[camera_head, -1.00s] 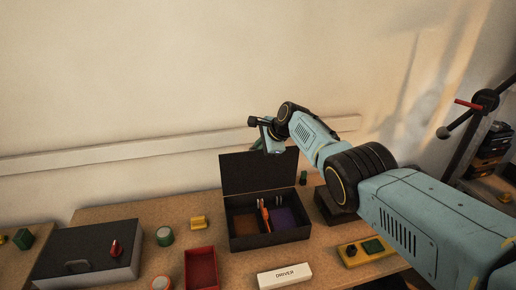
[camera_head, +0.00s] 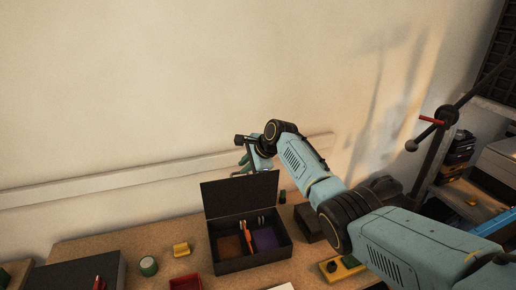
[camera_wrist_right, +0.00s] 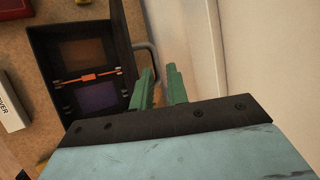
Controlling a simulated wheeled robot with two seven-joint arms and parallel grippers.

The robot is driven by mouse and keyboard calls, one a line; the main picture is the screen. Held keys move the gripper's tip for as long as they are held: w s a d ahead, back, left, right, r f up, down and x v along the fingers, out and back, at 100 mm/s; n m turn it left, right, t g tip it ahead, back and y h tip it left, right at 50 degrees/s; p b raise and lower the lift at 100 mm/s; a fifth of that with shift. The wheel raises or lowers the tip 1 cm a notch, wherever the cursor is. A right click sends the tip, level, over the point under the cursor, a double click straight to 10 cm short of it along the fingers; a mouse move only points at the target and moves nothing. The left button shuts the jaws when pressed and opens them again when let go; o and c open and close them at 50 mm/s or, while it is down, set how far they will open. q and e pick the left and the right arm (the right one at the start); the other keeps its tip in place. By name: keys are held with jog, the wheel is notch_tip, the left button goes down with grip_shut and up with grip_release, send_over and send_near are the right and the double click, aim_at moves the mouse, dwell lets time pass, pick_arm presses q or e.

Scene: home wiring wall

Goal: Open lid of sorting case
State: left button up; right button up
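The sorting case (camera_head: 254,262) is a dark box on the bench, with brown and purple compartments inside. Its lid (camera_head: 240,194) stands raised, roughly upright, at the back of the case. My right gripper (camera_head: 246,164) is above and behind the lid's top edge. The case interior (camera_wrist_right: 92,98) also shows there. My left gripper is not in view.
An orange-handled tool (camera_head: 234,228) lies in the case. A yellow block (camera_head: 181,249), a green-and-white roll (camera_head: 148,266) and a red tray (camera_head: 186,283) are to the left. A dark block (camera_head: 309,222) stands on the right. A wall rail (camera_head: 120,182) runs behind.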

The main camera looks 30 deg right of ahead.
jog(key=v, duration=0.8)
jog(key=shift+a, duration=0.1)
